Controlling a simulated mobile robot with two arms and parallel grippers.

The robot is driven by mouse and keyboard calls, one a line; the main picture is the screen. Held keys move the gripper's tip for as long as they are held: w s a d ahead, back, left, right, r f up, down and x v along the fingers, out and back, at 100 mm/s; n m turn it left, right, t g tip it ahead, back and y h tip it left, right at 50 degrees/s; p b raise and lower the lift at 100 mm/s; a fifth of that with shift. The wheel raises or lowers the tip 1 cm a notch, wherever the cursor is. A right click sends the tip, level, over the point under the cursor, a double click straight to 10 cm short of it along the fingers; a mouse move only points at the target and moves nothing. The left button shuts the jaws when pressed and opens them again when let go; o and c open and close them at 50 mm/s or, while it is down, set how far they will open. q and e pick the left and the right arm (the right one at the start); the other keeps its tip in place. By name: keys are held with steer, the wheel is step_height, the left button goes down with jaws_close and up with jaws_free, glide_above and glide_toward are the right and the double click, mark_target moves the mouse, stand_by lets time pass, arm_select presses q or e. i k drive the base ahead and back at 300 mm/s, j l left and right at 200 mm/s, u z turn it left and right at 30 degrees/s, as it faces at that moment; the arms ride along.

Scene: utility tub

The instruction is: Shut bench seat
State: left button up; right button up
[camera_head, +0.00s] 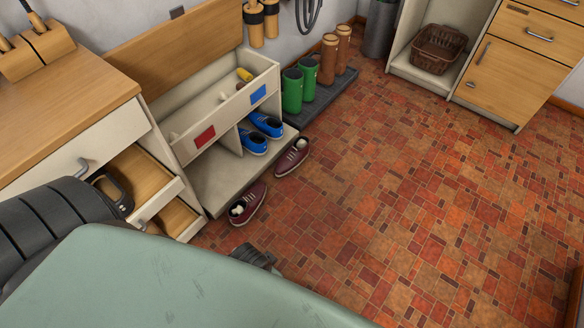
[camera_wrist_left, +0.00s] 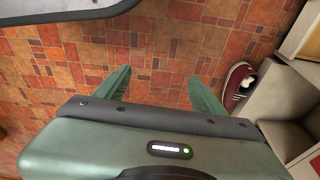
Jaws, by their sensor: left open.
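The bench seat's wooden lid (camera_head: 190,48) stands raised, leaning back toward the wall in the head view. The open cream bench box (camera_head: 222,107) is below it, with a red label and a blue label on its front. Blue shoes sit in the cubby underneath. Part of the bench (camera_wrist_left: 283,105) also shows at the right edge of the left wrist view. My left gripper (camera_wrist_left: 160,80) is open and empty, its green fingers spread above the tiled floor, to one side of the bench. My right gripper is not in view.
Maroon shoes (camera_head: 248,204) lie on the floor before the bench; one (camera_wrist_left: 236,85) is near my left gripper. Partly open drawers (camera_head: 145,180) stand left of the bench. Green boots (camera_head: 292,91) stand on a dark mat at its right. The floor at right is clear.

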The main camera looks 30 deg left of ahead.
mark_target(162, 57)
steer(key=u, duration=1.6)
